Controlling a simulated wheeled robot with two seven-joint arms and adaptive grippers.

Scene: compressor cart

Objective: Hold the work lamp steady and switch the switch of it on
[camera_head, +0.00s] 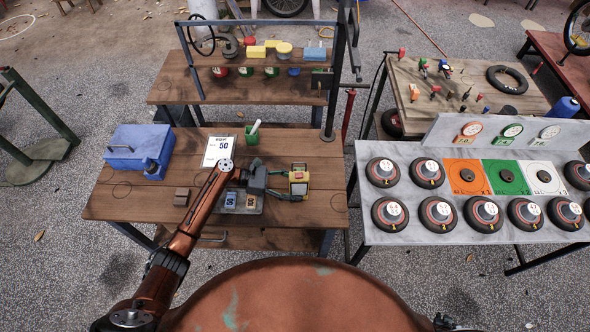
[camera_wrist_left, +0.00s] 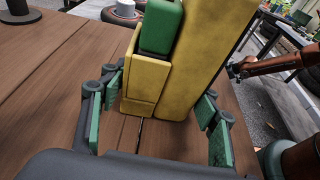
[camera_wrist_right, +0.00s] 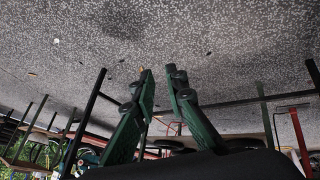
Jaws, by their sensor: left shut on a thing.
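The work lamp (camera_head: 299,183) is a yellow boxy thing standing on the wooden bench, right of its middle. My left gripper (camera_head: 283,185) reaches it from the left and is shut on it. In the left wrist view the yellow body with a green block (camera_wrist_left: 160,28) rises between the green finger pads. I cannot make out the switch or whether the lamp is lit. My right gripper (camera_wrist_right: 159,76) shows in the right wrist view with a small gap between its fingers, empty, away from the lamp.
A grey table (camera_head: 400,235) with several wheels stands to the right, across a gap.

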